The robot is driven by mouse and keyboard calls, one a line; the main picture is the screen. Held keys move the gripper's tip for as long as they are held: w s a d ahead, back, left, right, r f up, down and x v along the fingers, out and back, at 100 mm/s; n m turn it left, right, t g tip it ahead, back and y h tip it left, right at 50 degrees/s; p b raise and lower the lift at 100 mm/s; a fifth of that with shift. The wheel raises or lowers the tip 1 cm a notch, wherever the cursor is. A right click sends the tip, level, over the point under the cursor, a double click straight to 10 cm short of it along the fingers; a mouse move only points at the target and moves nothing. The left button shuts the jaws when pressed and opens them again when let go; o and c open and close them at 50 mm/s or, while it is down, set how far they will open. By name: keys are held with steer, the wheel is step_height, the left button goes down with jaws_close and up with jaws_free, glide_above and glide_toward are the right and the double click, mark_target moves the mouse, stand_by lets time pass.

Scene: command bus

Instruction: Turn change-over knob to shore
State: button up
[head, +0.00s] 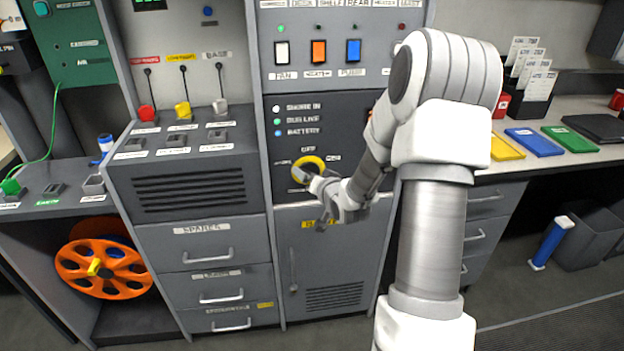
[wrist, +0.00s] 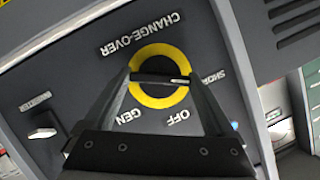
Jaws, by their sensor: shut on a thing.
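The change-over knob (head: 309,164) has a yellow ring and sits on the dark panel of the middle cabinet. In the wrist view, its yellow ring (wrist: 160,101) shows with a dark grip bar across its middle. A pale mark is at the bar's end towards the SHORE label (wrist: 213,77). The OFF label (wrist: 178,120) and GEN label (wrist: 128,118) are beside the ring, upside down in this view. My gripper (head: 313,179) is at the knob, with its fingers (wrist: 160,81) shut on the bar.
Above the knob are indicator lamps (head: 277,121) and a row of coloured rocker switches (head: 319,51). A lever panel (head: 181,120) stands out at the left. A cabinet door (head: 325,255) lies below. A cable reel (head: 98,268) is at lower left.

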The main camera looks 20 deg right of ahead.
stand_by(0.4)
steer(key=o, duration=1.1)
steer(key=shift+c, duration=0.2)
steer(key=shift+s, duration=0.1)
steer(key=p+v, duration=0.6)
steer(key=v, duration=0.6)
steer(key=shift+r, duration=0.4)
steer(key=p+v, duration=0.5)
steer(key=p, duration=0.7)
steer(key=shift+a+f, duration=0.1)
steer(key=shift+f, duration=0.1)
